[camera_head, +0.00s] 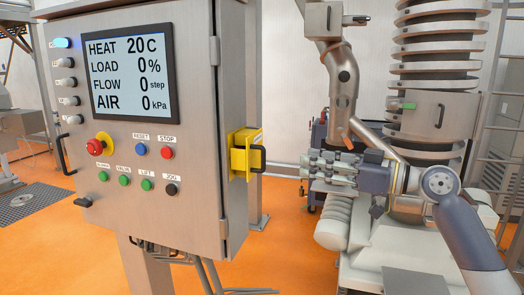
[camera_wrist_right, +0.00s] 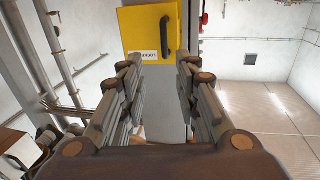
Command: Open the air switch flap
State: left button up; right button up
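The air switch flap (camera_head: 241,160) is a yellow box-like cover on the right side of the grey control cabinet, with a black handle (camera_head: 258,159). In the right wrist view the yellow flap (camera_wrist_right: 138,32) is straight ahead, with its black handle (camera_wrist_right: 165,36) right of its middle and a small label at its lower left. It looks closed. My right gripper (camera_head: 304,166) is to the right of the flap, pointing toward it, apart from the handle. In the wrist view its fingers (camera_wrist_right: 157,72) are spread with nothing between them. My left gripper is out of view.
The control cabinet (camera_head: 150,200) carries a screen (camera_head: 131,63), knobs and several coloured buttons. A spiral column machine (camera_head: 430,100) with a pale base stands behind my right arm. The space between gripper and handle looks clear.

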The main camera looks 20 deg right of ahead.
aim_at(255, 153)
jog(key=p+x, duration=0.5)
jog(key=x, duration=0.5)
jog(key=shift+a+r, duration=0.2)
jog(key=shift+a, duration=0.3)
jog(key=shift+s, duration=0.1)
jog(key=shift+c, duration=0.2)
grip_shut()
